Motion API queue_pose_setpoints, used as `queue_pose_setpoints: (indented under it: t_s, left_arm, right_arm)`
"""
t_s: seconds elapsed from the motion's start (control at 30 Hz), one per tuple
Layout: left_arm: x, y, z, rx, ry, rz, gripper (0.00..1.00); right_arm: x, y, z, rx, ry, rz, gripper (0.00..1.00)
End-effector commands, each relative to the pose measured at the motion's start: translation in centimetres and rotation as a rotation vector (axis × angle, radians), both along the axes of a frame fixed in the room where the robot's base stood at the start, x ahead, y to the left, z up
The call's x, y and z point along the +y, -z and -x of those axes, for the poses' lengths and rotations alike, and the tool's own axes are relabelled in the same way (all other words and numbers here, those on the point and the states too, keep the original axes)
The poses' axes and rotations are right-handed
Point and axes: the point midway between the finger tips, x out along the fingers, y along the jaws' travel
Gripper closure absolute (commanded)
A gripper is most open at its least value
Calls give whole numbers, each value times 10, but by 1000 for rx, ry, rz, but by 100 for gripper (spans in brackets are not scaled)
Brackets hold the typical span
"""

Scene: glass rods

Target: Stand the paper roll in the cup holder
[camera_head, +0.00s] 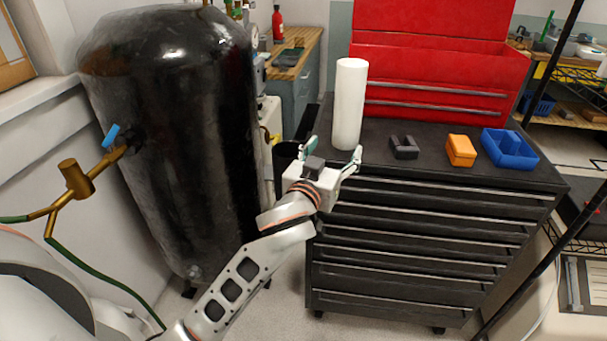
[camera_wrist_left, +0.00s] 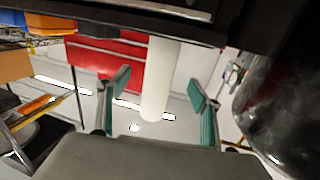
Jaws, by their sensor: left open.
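The white paper roll (camera_head: 349,104) stands upright near the left front of the dark cabinet top. My left gripper (camera_head: 333,154) is open and empty just in front of its lower part. In the left wrist view, which looks upside down, the paper roll (camera_wrist_left: 158,80) shows in the gap between the two spread fingers of the left gripper (camera_wrist_left: 160,88); I see no contact. A dark, round, cup-like holder (camera_head: 287,153) at the cabinet's left side may be the cup holder; my gripper partly hides it. My right gripper is not in view.
On the cabinet top (camera_head: 425,176) are a small black block (camera_head: 404,147), an orange box (camera_head: 460,151) and a blue tray (camera_head: 509,148). A red tool chest (camera_head: 435,75) stands behind. A large black tank (camera_head: 180,130) is at the left. A black post (camera_head: 535,240) rises at the right.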

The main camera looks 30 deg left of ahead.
Motion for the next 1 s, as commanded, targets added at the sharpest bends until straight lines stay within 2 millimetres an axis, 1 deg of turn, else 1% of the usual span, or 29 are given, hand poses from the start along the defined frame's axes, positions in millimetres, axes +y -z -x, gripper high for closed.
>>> queue_pose_setpoints:
  t_s: [0.03, 0.07, 0.1, 0.17, 0.2, 0.27, 0.3, 0.37, 0.4, 0.47, 0.5, 0.57, 0.6, 0.7, 0.73, 0.8, 0.83, 1.0]
  left_arm:
    - [-1, 28, 7, 42, 14, -13, 35]
    - [-2, 45, 11, 66, 27, -23, 35]
    - [-4, 70, 20, 103, 45, -39, 35]
    - [-7, 112, 36, 161, 77, -62, 35]
    - [-8, 140, 49, 199, 100, -78, 35]
    - [-10, 181, 74, 258, 137, -100, 35]
    - [-11, 208, 92, 295, 159, -114, 35]
    - [-12, 247, 123, 350, 194, -132, 35]
    - [-12, 271, 144, 384, 216, -142, 35]
    - [-11, 302, 177, 431, 244, -156, 35]
    - [-11, 320, 199, 459, 261, -163, 35]
    - [-10, 343, 230, 495, 283, -174, 35]
    - [-9, 354, 248, 516, 295, -181, 35]
    - [-6, 374, 282, 551, 316, -193, 35]
    - [-6, 378, 290, 558, 319, -194, 35]
    - [-5, 384, 302, 570, 326, -199, 35]
    - [-4, 385, 305, 572, 327, -201, 35]
    - [-4, 387, 308, 574, 330, -203, 35]
  right_arm:
    - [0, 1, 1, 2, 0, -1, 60]
    - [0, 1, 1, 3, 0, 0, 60]
    - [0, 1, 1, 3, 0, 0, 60]
    - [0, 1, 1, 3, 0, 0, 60]
    - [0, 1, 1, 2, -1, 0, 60]
    - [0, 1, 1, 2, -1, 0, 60]
    - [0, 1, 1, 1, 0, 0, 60]
    - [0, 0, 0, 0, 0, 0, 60]
    - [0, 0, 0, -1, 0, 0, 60]
    - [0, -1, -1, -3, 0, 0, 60]
    - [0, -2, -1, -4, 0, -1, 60]
    - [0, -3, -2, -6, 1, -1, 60]
    - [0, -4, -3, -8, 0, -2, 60]
    - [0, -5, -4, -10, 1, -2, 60]
    - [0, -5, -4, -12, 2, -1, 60]
    - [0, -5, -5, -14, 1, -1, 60]
    - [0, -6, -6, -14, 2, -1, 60]
    - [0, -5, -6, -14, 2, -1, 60]
